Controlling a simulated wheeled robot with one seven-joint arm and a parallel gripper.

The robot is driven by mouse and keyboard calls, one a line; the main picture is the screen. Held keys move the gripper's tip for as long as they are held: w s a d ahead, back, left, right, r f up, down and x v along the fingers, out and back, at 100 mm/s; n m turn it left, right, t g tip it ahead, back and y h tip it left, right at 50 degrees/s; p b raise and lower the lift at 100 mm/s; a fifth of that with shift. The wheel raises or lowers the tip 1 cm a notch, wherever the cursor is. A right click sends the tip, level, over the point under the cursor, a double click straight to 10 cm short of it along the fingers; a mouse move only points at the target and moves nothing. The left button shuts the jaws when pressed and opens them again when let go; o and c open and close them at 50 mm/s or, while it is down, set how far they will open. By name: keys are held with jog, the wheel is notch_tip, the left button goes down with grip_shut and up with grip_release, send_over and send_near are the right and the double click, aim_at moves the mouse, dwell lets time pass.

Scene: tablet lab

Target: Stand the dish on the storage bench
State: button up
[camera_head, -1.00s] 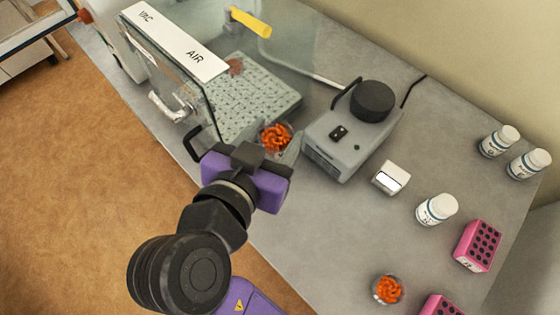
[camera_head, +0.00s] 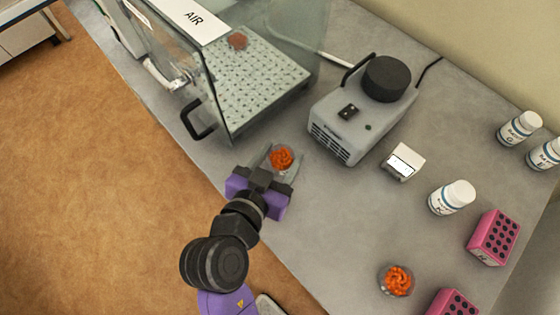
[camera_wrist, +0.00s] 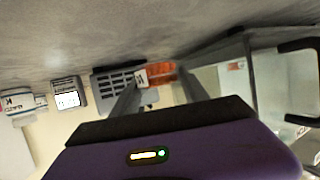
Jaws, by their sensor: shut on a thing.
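A small clear dish of orange pieces (camera_head: 281,157) is between the fingers of my gripper (camera_head: 282,165), in front of the glass enclosure and over the front part of the grey bench (camera_head: 330,215). My gripper is shut on it. In the wrist view the orange contents (camera_wrist: 161,72) and a small white lettered label show between the fingertips (camera_wrist: 150,88); the dish's clear wall is hard to make out. I cannot tell how high it is above the bench, or whether this bench is the storage bench.
The glass enclosure (camera_head: 215,70) with a perforated tray and front handle stands upper left. A grey machine with a black knob (camera_head: 365,110), a small white device (camera_head: 404,161), white bottles (camera_head: 451,197), pink racks (camera_head: 493,237) and another orange-filled dish (camera_head: 397,280) stand right. Bench between is clear.

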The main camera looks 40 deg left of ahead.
jog(key=shift+f, duration=1.35)
jog(key=shift+f, duration=0.15)
jog(key=o, duration=1.4)
jog(key=b+v, duration=0.2)
jog(key=v, duration=1)
jog(key=shift+r, duration=0.25)
